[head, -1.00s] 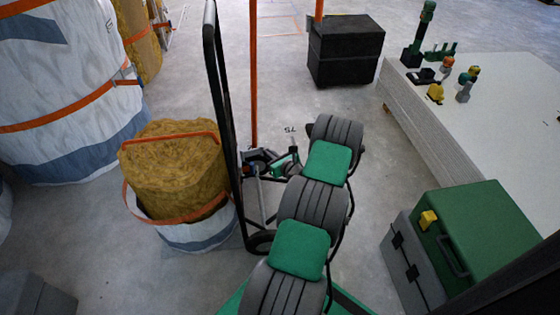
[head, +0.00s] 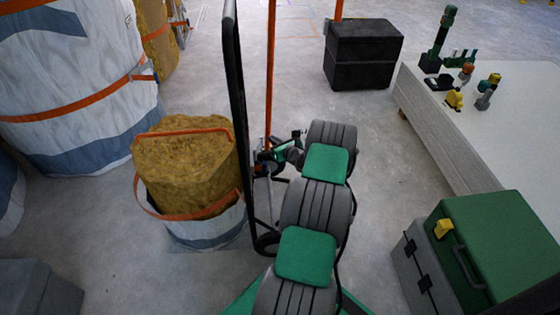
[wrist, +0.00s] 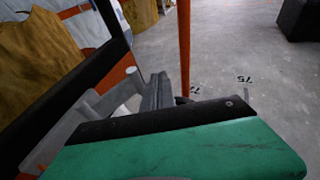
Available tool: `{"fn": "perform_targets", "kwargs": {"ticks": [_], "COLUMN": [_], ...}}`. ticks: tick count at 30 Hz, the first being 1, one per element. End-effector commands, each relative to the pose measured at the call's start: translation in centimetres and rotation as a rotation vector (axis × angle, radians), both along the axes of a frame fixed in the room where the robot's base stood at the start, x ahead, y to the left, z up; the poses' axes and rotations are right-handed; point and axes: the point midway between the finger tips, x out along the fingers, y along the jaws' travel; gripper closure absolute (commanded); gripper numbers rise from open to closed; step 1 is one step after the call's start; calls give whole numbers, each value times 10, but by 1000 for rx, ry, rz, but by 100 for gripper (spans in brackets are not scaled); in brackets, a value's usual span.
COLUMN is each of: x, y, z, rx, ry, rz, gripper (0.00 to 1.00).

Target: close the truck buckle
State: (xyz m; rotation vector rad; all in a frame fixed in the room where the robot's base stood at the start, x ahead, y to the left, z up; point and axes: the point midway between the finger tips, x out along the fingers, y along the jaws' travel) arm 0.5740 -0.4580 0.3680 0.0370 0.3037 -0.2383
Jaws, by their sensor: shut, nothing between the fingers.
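The truck is an upright black tubular frame (head: 236,120) left of my arm in the head view. In the wrist view its dark bar (wrist: 62,100) slants across the left side. My gripper (head: 266,157) is beside the frame, low near an orange upright (head: 270,75); it is shut and empty. Its fingertips are small and partly hidden in the head view. A green and black part (wrist: 180,145) fills the bottom of the wrist view, with grey pieces (wrist: 158,92) beyond it. I cannot clearly pick out the buckle or tell whether the gripper touches it.
A strapped bag of yellow insulation (head: 190,170) stands left of the frame, with larger wrapped bales (head: 80,90) behind. A black box (head: 362,55) is at the back. A pale panel stack (head: 500,120) and green toolbox (head: 500,240) are right. Floor between is clear.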

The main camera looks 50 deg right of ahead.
Motion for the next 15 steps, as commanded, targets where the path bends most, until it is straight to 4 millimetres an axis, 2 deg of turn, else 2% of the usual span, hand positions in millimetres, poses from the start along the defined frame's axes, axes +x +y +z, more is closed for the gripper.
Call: {"fn": "perform_targets", "kwargs": {"ticks": [6,15], "x": [9,12], "y": [1,1], "z": [0,0], "rx": [0,-1], "ry": [-1,-1], "rz": [1,0], "gripper": [100,100]}}
